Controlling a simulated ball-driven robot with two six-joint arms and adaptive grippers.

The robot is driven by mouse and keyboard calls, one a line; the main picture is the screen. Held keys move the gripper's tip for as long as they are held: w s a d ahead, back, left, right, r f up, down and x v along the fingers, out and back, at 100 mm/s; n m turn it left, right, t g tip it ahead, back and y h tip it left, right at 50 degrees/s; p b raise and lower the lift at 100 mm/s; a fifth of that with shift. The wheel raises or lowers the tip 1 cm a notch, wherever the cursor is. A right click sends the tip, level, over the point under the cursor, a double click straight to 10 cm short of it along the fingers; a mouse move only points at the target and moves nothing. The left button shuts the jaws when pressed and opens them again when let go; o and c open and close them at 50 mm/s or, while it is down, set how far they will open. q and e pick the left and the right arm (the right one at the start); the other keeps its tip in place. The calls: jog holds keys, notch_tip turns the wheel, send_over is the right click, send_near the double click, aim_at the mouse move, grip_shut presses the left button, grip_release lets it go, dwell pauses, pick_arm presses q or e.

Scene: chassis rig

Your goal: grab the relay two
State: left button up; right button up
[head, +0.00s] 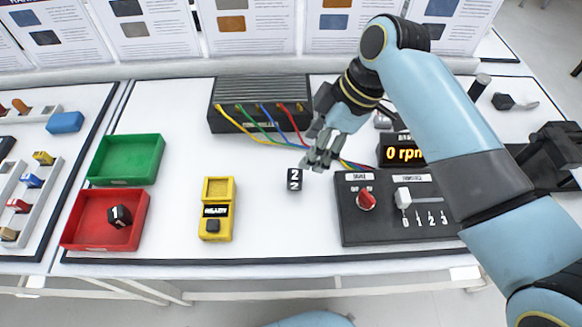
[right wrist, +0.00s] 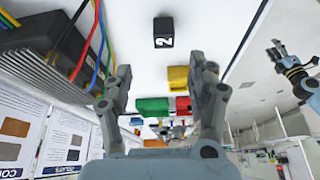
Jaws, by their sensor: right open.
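Relay two, a small black block with a white 2 (head: 294,180), stands on the white table in the middle of the head view. In the right wrist view it shows at the top (right wrist: 164,32), beyond the fingertips. My right gripper (head: 318,158) is open and empty, just above and to the right of the relay in the head view. The right wrist view shows its fingers (right wrist: 160,66) spread apart, with nothing between them. My left gripper (right wrist: 277,48) shows only small at the right of the right wrist view, and its jaw state is unclear.
Behind is a black finned box (head: 262,92) with coloured cables. A black control panel (head: 385,228) lies to the right. A yellow tester (head: 217,188), a green tray (head: 125,158) and a red tray (head: 85,215) holding relay 1 (head: 119,215) are left. White table is free around relay two.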

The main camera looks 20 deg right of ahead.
aim_at(296, 175)
jog(key=x, duration=0.4)
jog(key=shift+s+f, duration=0.1)
jog(key=x, duration=0.3)
jog(key=shift+s+a+f, duration=0.1)
jog(key=shift+s+f, duration=0.2)
jog(key=shift+f, duration=0.1)
jog(key=shift+w+a+f, duration=0.15)
jog(key=shift+a+f, duration=0.05)
jog(key=shift+f, duration=0.35)
jog(key=c, duration=0.4)
grip_shut()
pick_arm(q)
jog(key=shift+s+f, duration=0.15)
jog(key=shift+s, duration=0.45)
jog(key=shift+s+f, duration=0.15)
jog(key=shift+s, duration=0.4)
pick_arm(e)
jog(key=shift+r, duration=0.15)
